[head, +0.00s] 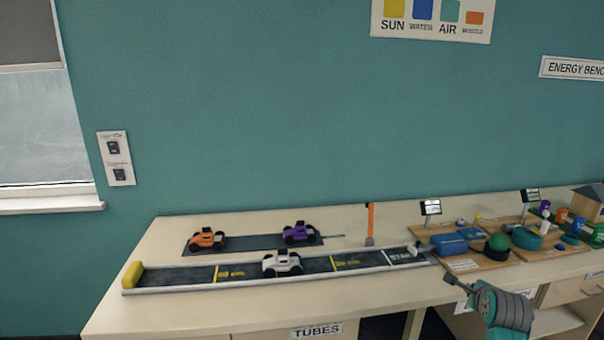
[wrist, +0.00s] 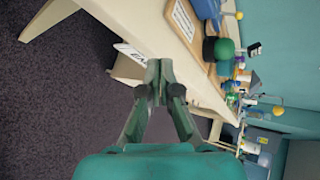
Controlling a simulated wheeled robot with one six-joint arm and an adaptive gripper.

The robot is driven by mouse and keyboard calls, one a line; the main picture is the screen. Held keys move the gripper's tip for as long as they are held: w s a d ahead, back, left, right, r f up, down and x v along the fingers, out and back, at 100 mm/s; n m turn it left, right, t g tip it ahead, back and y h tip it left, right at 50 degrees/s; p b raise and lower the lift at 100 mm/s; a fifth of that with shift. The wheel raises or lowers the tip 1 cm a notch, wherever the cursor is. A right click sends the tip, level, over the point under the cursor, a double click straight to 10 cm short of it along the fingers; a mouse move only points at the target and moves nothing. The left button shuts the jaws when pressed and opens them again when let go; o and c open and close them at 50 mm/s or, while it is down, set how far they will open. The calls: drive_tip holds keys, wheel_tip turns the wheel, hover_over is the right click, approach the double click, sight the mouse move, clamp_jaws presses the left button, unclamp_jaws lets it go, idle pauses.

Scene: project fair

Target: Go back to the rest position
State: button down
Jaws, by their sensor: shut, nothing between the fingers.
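My gripper (wrist: 158,82) shows in the wrist view with its two fingers drawn together at the tips and nothing between them. It hangs in the air in front of the bench edge, over the dark carpet side. In the head view a teal and grey part of my arm (head: 503,308) shows at the lower right, in front of the bench.
The bench (head: 120,310) carries a track (head: 200,273) with a white car (head: 282,263). Behind it an orange car (head: 207,239) and a purple car (head: 299,232) stand on a dark strip. Wooden boards with devices (head: 470,262) fill the right. Carpet (wrist: 60,90) lies clear in front.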

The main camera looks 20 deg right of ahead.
drive_tip(key=s+a+f+n+t+y, duration=0.1)
drive_tip(key=s+a+f+n, duration=0.15)
drive_tip(key=a+f, duration=0.4)
drive_tip(key=s+a+f+n+t, duration=0.15)
drive_tip(key=a+f+n, duration=0.25)
drive_tip(key=a, duration=0.6)
drive_tip(key=s+a+f+n+y, duration=0.1)
drive_tip(key=s+a+f+n, duration=0.3)
drive_tip(key=a, duration=0.4)
drive_tip(key=s+a+f+n+t+y, duration=0.25)
drive_tip(key=s+a+n, duration=0.55)
drive_tip(key=s+a, duration=0.55)
drive_tip(key=s+a+r+n+y, duration=0.1)
drive_tip(key=s+a+r+n, duration=0.2)
drive_tip(key=s, duration=0.3)
drive_tip(key=s+a+r+n+y, duration=0.1)
drive_tip(key=s+a+r+n, duration=0.3)
drive_tip(key=s, duration=0.2)
drive_tip(key=s+a+r+n+t+y, duration=0.1)
drive_tip(key=s+a+r+n, duration=0.2)
drive_tip(key=s, duration=0.3)
drive_tip(key=shift+a+r+n, duration=0.15)
drive_tip(key=shift+n, duration=0.5)
